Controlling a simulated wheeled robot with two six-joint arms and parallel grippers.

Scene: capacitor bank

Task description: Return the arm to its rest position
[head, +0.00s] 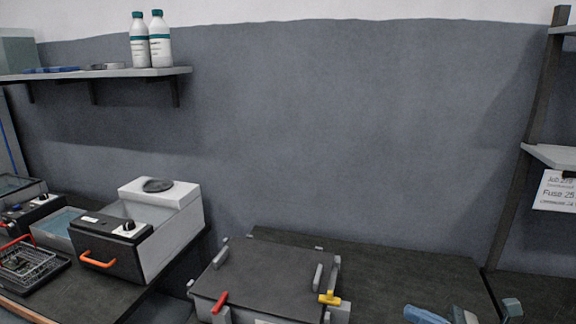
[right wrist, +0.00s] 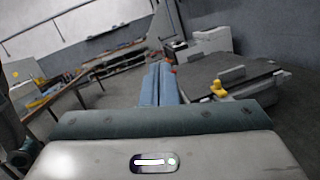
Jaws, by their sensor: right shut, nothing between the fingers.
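My right gripper (head: 414,311) shows at the bottom right of the head view, low over the dark bench. Only its blue fingers and part of the grey wrist are in frame. In the right wrist view the two long blue fingers (right wrist: 160,72) lie side by side, shut, with nothing between them. They are apart from the grey box (head: 270,272), which stands to their left in the head view. My left gripper is not in view.
The box has a red lever (head: 219,301), a yellow lever (head: 329,298) and grey latches. A white machine with an orange handle (head: 98,260) and a wire basket (head: 28,264) stand at left. Two bottles (head: 149,40) stand on the wall shelf (head: 120,73). A rack post (head: 527,150) rises at right.

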